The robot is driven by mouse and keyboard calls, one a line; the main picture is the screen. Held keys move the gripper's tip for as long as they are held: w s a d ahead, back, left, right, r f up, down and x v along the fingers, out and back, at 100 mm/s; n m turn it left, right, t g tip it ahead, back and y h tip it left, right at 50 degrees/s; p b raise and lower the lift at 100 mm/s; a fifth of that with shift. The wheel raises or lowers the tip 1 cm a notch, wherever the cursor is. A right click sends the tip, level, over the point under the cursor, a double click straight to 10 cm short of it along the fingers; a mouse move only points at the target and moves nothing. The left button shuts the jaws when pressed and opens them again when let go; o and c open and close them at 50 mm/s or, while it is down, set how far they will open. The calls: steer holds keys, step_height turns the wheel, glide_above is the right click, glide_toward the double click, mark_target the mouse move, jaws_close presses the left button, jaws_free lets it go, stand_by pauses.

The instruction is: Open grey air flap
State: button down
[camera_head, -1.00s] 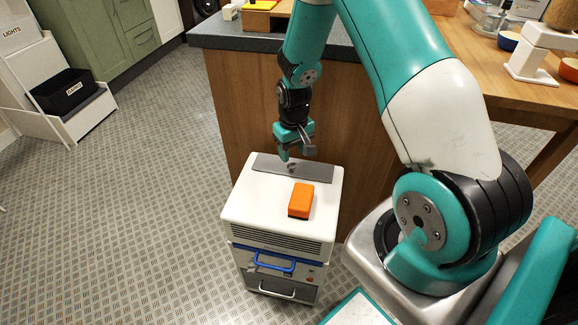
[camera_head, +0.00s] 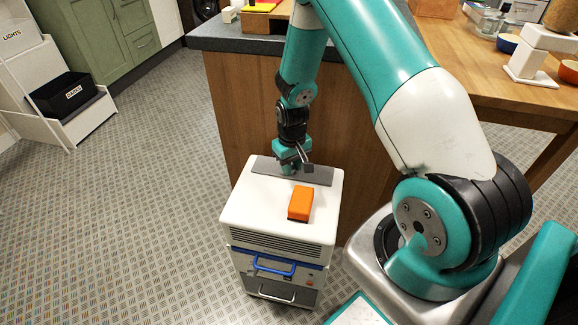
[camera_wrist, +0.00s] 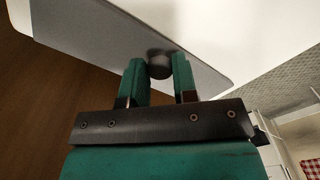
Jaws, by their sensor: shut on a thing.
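The grey air flap (camera_head: 318,175) is a flat strip along the back of the white unit's top (camera_head: 252,203). It looks about level with the top. In the wrist view the flap (camera_wrist: 95,35) fills the upper left, with a dark round knob (camera_wrist: 159,64) near its edge. My gripper (camera_head: 290,170) is over the flap in the head view. In the wrist view the fingers of my gripper (camera_wrist: 159,75) are on both sides of the knob and shut on it. The knob is hidden by my gripper in the head view.
An orange block (camera_head: 300,203) lies on the unit's top in front of the flap. The unit has a blue handle (camera_head: 274,266) on its front. A wooden counter (camera_head: 240,100) stands close behind. The floor to the left is clear.

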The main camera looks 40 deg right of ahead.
steer(key=shift+w+d+r+y+p, duration=0.15)
steer(key=shift+d+r+y+p, duration=0.2)
steer(key=shift+p, duration=0.35)
steer(key=shift+w+d+r+g+y+p, duration=0.1)
steer(key=shift+w+r+g+y+p, duration=0.05)
steer(key=shift+g+y+p, duration=0.3)
steer(key=shift+w+d+r+g+y+p, duration=0.1)
steer(key=shift+w+r+g+y+p, duration=0.1)
steer(key=shift+g+y, duration=0.35)
steer(key=shift+s, duration=0.1)
steer(key=c, duration=0.9)
jaws_free()
step_height(320, 180, up, 20)
steer(key=p, duration=0.2)
